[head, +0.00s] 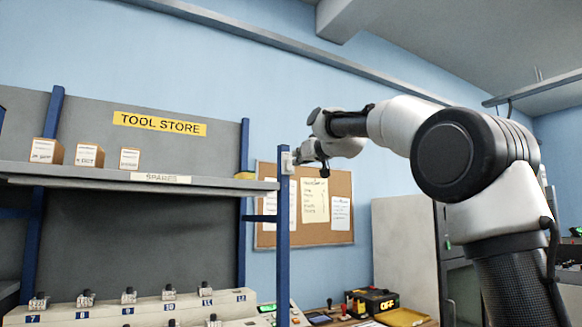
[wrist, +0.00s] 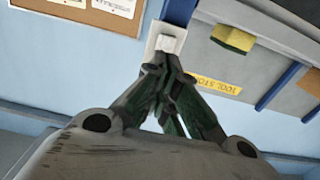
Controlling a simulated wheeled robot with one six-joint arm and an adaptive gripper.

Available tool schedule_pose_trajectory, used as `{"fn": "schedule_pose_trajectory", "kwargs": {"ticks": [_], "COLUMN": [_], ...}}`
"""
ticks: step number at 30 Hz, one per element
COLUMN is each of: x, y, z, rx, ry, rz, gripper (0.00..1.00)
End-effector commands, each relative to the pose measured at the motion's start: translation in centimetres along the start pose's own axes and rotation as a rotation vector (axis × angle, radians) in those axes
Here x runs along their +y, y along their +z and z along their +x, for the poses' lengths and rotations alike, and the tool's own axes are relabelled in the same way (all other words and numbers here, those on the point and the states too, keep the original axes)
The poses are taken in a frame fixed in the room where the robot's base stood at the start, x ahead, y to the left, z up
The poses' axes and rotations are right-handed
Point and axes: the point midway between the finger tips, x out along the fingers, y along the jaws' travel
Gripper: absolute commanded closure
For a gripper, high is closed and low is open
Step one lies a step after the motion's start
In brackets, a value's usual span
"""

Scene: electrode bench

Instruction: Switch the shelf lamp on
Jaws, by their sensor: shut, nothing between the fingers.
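A small white switch plate (head: 286,163) is fixed to the front blue post (head: 283,215) at the right end of the shelf. In the wrist view the switch plate (wrist: 166,40) lies straight ahead of my fingertips. My gripper (head: 298,158) is shut and empty, its fingers pointing left at the plate. In the wrist view the tips of my gripper (wrist: 155,68) overlap the plate's lower part; I cannot tell whether they touch it. The rocker's position is hidden or too small to read. No lamp can be made out for certain.
The grey shelf (head: 110,176) carries several small boxes below a yellow TOOL STORE sign (head: 160,123). A yellow block (head: 245,175) is by the rear post. A cork board (head: 341,236) hangs behind. Below are a numbered bench rack (head: 140,312) and a black box marked OFF (head: 374,299).

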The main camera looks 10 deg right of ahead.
Motion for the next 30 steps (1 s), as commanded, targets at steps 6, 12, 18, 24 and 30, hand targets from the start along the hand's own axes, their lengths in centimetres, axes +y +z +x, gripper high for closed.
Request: {"fn": "schedule_pose_trajectory", "kwargs": {"ticks": [6,12,18,24,30], "x": [0.0,0.0,0.0,0.0,0.0], "y": [0.0,0.0,0.0,0.0,0.0], "z": [0.4,0.8,1.2,1.6,2.0], "rx": [0.000,-0.001,0.000,0.000,-0.001], "ry": [0.000,0.000,0.000,0.000,0.000], "rz": [-0.001,0.000,0.000,0.001,0.000], "gripper": [1.00,1.00,1.00,1.00,1.00]}}
